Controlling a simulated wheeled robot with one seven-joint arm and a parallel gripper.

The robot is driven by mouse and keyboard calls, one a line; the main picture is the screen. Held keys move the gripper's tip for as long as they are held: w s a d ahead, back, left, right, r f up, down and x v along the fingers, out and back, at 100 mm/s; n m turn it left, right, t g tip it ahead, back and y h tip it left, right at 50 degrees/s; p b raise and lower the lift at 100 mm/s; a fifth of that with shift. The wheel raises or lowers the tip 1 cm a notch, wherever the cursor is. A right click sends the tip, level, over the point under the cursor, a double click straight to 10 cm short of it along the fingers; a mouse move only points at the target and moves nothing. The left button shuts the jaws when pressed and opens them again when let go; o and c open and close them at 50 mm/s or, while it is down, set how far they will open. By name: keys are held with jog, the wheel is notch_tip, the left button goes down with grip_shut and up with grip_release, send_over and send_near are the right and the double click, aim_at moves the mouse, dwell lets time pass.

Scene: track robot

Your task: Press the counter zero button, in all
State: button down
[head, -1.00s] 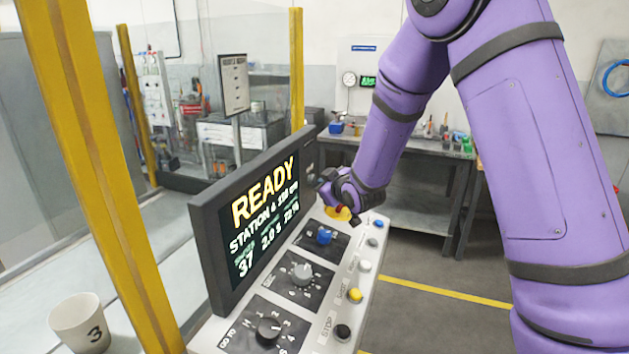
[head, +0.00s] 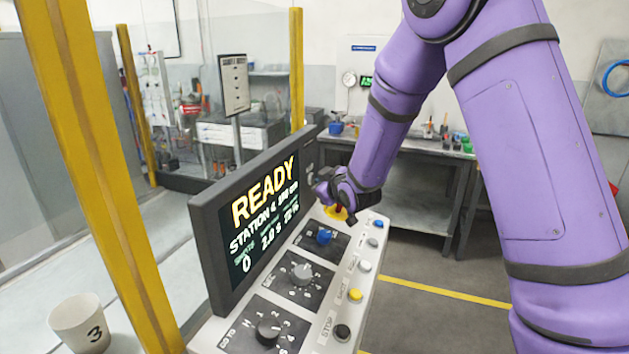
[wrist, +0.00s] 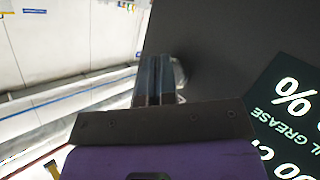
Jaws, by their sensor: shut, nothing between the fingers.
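The console's screen (head: 262,207) reads READY, with a green 0 at its lower left. My gripper (head: 321,188) is at the far end of the console, close to the screen's right edge. Its fingers (wrist: 154,80) are shut and empty in the wrist view, beside the dark screen housing (wrist: 215,45). A pale rounded thing shows partly behind the fingertips; I cannot tell whether they touch it. I cannot make out a button marked counter zero; my wrist may hide it.
The console carries a black dial (head: 268,328), a grey dial (head: 303,273), a blue knob (head: 323,237) and a column of buttons, including a yellow one (head: 355,295). A yellow post (head: 95,170) and a cup (head: 80,323) stand at left. Floor at right is clear.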

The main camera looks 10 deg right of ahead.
dwell(0.4)
jog(key=shift+s+d, duration=0.5)
jog(key=shift+d, duration=0.2)
jog(key=shift+s+d, duration=0.7)
jog(key=shift+d, duration=0.35)
jog(key=shift+s+d, duration=0.7)
jog(key=shift+d, duration=0.35)
